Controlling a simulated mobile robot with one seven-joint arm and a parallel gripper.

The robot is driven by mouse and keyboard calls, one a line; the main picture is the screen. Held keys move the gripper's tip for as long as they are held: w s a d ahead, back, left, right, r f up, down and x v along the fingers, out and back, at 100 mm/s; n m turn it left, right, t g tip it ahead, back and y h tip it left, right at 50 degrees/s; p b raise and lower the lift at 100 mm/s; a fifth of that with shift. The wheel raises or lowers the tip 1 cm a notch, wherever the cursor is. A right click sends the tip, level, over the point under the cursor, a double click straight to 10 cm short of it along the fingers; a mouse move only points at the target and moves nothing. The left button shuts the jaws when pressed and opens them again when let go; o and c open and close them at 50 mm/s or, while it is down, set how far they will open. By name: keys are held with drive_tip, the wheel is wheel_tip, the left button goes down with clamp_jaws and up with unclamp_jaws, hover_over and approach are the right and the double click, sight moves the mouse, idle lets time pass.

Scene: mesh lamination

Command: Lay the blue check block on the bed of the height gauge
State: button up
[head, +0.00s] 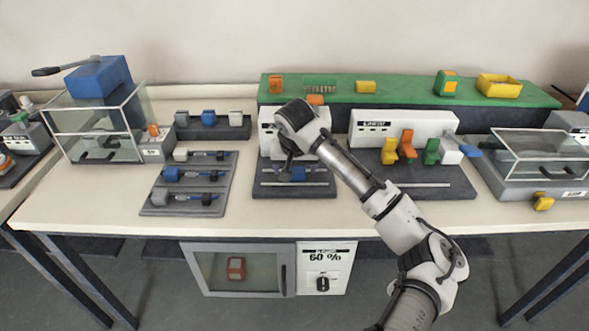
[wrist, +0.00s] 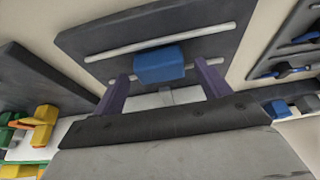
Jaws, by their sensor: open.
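A blue block (head: 298,174) sits on the dark bed (head: 265,190) of the white-backed station at the centre of the bench. In the wrist view the blue block (wrist: 159,64) lies across one of two pale rails on the dark bed (wrist: 150,30). My gripper (head: 296,160) is over this bed, open, with its purple fingers on either side of the block and a visible gap on each side. Another blue block (head: 208,117) stands in a small rack at the back left. The station's label is hidden behind my arm, so I cannot read which device it is.
A dark tray (head: 147,209) with several handled tools lies left of the bed. A second white station (head: 372,127) with orange, yellow and green pieces stands to the right. A green shelf (head: 400,92) runs behind. The bench front (head: 240,222) is clear.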

drive_tip(key=b+v, duration=0.1)
drive_tip(key=v, duration=1)
drive_tip(key=shift+s+a, duration=0.1)
